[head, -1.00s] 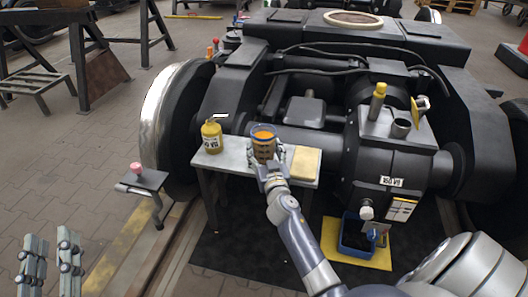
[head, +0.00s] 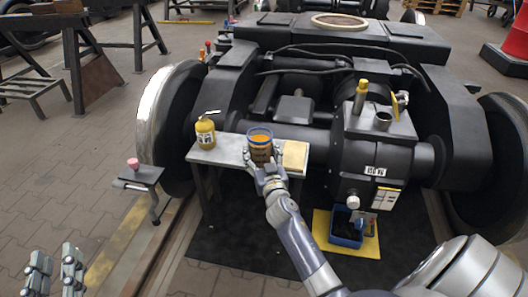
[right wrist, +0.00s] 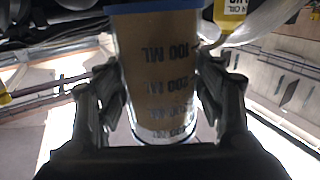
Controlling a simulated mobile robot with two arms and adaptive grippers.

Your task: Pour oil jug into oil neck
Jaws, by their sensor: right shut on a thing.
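The oil jug (head: 260,147) is a clear measuring cup with a blue rim, volume marks and brown-orange oil, upright over a small grey side table. My right gripper (head: 268,180) is shut on it from the near side; the right wrist view shows the jug (right wrist: 158,75) between both fingers. I cannot tell whether the jug's base touches the table. The oil neck (head: 383,120) is an open grey tube on top of the black gearbox, right of the jug and apart from it. My left gripper (head: 55,278) is open and empty at the lower left.
The side table (head: 225,148) also holds a yellow oil can (head: 205,133) and a tan pad (head: 295,156). A yellow-topped post (head: 361,95) stands beside the neck. A blue tray (head: 346,230) sits below the gearbox. A small stand (head: 140,176) with a pink knob is left.

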